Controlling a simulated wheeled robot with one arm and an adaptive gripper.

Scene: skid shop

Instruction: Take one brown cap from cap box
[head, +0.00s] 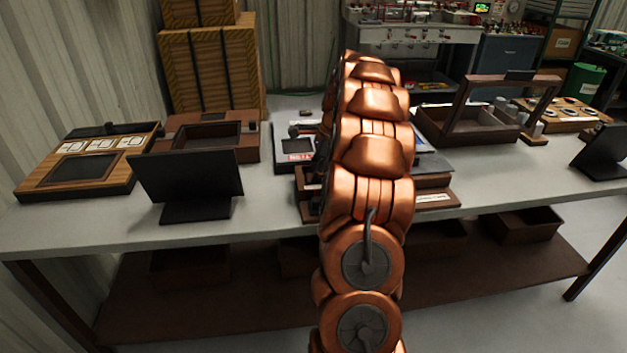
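My copper arm rises through the middle of the head view and reaches over the workbench. It hides my gripper, and I cannot see its fingers. A low brown box (435,200) with a white label on its front stands at the bench's front edge, mostly behind my arm. Its left part shows on the arm's other side. I cannot tell whether this is the cap box, and I cannot see its contents. No brown cap can be made out.
The grey workbench (270,215) carries a dark screen (188,184), a wooden panel (85,165), a brown framed device (205,138) and a handled brown tray (465,125). Another screen (603,150) stands at right. Brown bins (522,224) sit on the lower shelf. Stacked crates (210,70) stand behind.

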